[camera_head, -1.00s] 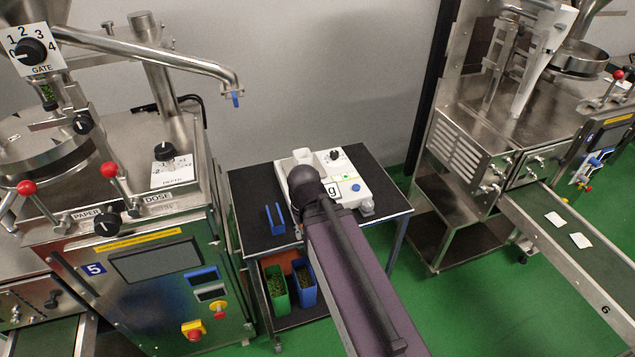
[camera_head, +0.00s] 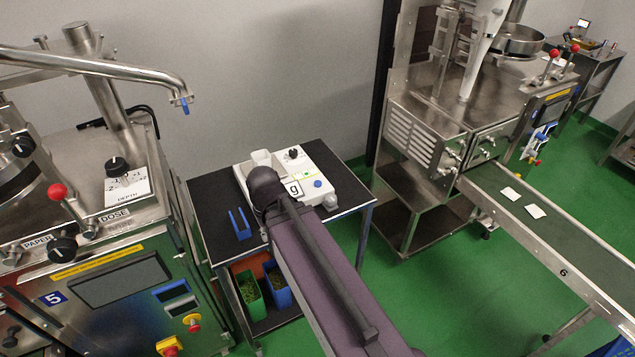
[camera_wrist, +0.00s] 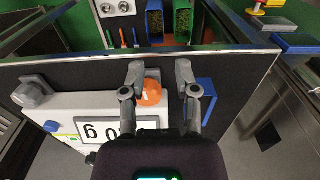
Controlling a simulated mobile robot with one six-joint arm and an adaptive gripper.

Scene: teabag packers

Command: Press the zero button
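A white scale (camera_head: 311,172) stands on a black-topped table, partly hidden by my arm in the head view. Its display (camera_wrist: 112,131) shows upside down in the wrist view, with "0" and "g" readable. The scale carries a blue button (camera_head: 317,183), which also shows in the wrist view (camera_wrist: 50,126), and a round orange button (camera_wrist: 151,93) at its edge. I cannot read which one is zero. My gripper (camera_wrist: 161,76) is open and empty, its fingers on either side of the orange button in the picture. Contact cannot be told. The head view hides the fingers.
A blue holder (camera_head: 240,224) stands on the black table (camera_head: 215,205), left of the scale. Green and blue bins (camera_head: 279,291) sit on its lower shelf. Machine 5 (camera_head: 120,280) is close on the left. Another machine with a conveyor (camera_head: 560,230) is on the right, with green floor between.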

